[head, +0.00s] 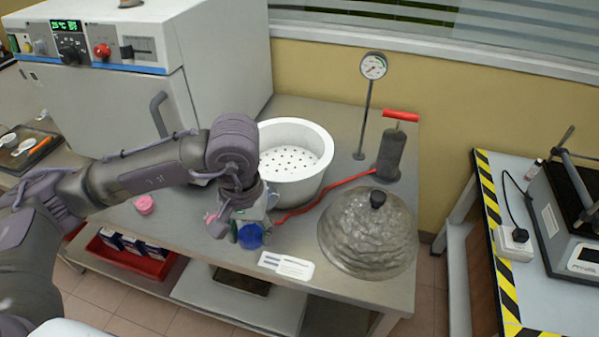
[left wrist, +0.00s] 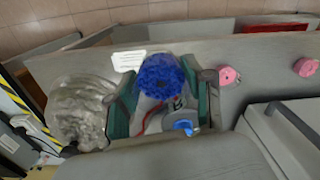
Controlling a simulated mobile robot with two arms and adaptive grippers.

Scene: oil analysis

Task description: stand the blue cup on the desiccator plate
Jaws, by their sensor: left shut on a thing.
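My left gripper (head: 246,228) is shut on the blue cup (head: 250,237), in front of the white desiccator bowl (head: 318,182). The cup (left wrist: 162,77) also shows between the two fingers of the left gripper (left wrist: 164,100) in the left wrist view. The cup's lower part is hard to make out, and I cannot tell its height above the bench. The white perforated desiccator plate (head: 290,158) lies inside the open bowl, with nothing seen on its visible part; the arm hides the bowl's left side. My right gripper is not in view.
The grey domed lid (head: 362,242) with a black knob lies on the bench right of the bowl. A red hose (head: 325,192) runs to a pump (head: 391,155) beside a gauge stand (head: 366,110). Pink pieces (head: 145,204) and a white card (head: 286,266) lie nearby. An oven (head: 110,95) stands left.

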